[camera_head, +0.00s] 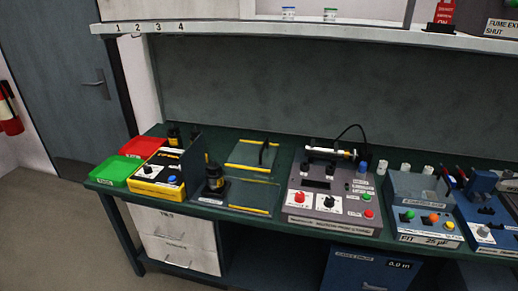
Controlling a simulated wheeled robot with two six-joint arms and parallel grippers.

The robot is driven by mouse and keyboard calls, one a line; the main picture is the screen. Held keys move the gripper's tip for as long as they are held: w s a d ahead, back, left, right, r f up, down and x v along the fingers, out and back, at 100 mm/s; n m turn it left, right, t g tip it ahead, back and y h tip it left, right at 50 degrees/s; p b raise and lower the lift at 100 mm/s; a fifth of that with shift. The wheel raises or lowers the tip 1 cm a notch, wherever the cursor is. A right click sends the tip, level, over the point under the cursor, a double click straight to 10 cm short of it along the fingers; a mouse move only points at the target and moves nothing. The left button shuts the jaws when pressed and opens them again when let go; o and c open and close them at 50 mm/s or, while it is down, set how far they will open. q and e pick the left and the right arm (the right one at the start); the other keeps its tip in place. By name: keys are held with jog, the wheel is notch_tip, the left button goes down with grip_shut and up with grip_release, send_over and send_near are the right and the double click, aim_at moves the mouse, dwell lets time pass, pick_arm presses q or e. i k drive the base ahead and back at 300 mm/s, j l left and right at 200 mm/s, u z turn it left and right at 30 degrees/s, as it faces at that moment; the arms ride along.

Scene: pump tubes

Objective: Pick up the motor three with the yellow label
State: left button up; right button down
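A small black motor-like object (213,181) stands upright on the dark green bench (285,241), left of the middle, with a small pale label at its foot. A faint yellowish mark shows on it, but I cannot read a number. A second dark object (174,134) stands further back, partly hidden behind a black and yellow box; its label is too small to make out. Neither of my grippers shows in the head view.
A black and yellow box (151,189), red tray (142,147) and green tray (116,170) stand at the left. Flat yellow-edged plates (251,197) lie beside the motor-like object. A grey control box (332,217) and blue devices (488,240) stand to the right. A shelf (330,34) hangs above.

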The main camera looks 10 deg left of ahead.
aim_at(215, 174)
jog(key=i+j+u, duration=0.25)
jog(key=u, duration=0.2)
jog(key=i+j+u, duration=0.3)
jog(key=u, duration=0.15)
jog(key=j, duration=0.1)
